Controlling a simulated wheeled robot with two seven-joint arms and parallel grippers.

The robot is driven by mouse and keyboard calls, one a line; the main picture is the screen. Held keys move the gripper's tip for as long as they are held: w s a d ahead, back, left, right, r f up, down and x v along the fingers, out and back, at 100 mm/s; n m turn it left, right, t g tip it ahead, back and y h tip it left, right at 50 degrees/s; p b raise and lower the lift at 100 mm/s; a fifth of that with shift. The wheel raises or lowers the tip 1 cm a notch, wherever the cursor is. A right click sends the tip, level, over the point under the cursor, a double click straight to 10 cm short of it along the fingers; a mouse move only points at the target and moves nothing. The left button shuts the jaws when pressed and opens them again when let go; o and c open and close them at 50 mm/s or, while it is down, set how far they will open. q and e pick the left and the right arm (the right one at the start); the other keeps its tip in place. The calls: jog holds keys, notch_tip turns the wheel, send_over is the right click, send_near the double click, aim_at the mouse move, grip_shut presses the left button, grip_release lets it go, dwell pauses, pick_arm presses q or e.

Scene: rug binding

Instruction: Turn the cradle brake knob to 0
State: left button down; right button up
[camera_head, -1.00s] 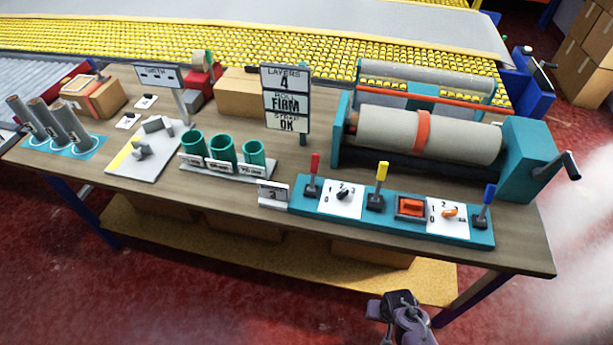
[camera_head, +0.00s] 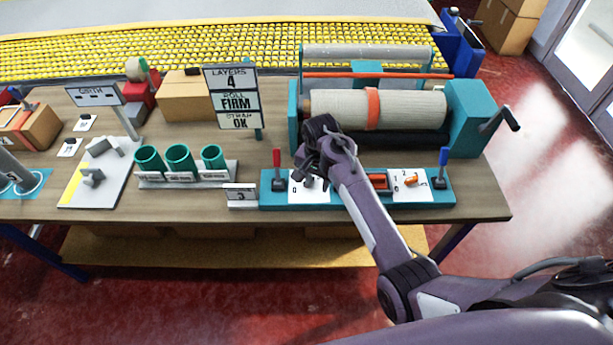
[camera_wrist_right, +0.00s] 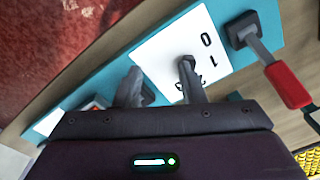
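A white dial card with numbers 0 to 3 (camera_head: 297,194) lies on the teal control strip, right of the red lever (camera_head: 277,170). Its black knob is mostly hidden by my right gripper (camera_head: 308,180) in the head view. In the right wrist view my right gripper (camera_wrist_right: 160,84) is open, one finger over the card (camera_wrist_right: 165,55) and the other near its edge. A dark shape at the first fingertip may be the knob; contact is unclear. A second dial with an orange knob (camera_head: 411,182) sits further right. No readable label names the brake knob. My left gripper is out of view.
The red lever (camera_wrist_right: 290,85) stands close beside the gripper. A red button (camera_head: 378,181) and a blue lever (camera_head: 442,168) are to the right. The roll (camera_head: 410,108) in its teal cradle stands behind. Green cups (camera_head: 180,158) are to the left.

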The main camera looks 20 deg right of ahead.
jog(key=w+r, duration=0.1)
jog(key=w+a+r+m, duration=0.1)
jog(key=w+r+m, duration=0.1)
jog(key=w, duration=0.1)
jog(key=shift+w+a+r+g, duration=0.1)
jog(key=shift+a+r+g, duration=0.15)
jog(key=shift+r+g, duration=0.1)
notch_tip(320, 180, down, 8)
jog(key=shift+d+r+p, duration=0.1)
jog(key=shift+r+p, duration=0.15)
jog(key=shift+p, duration=0.4)
grip_shut()
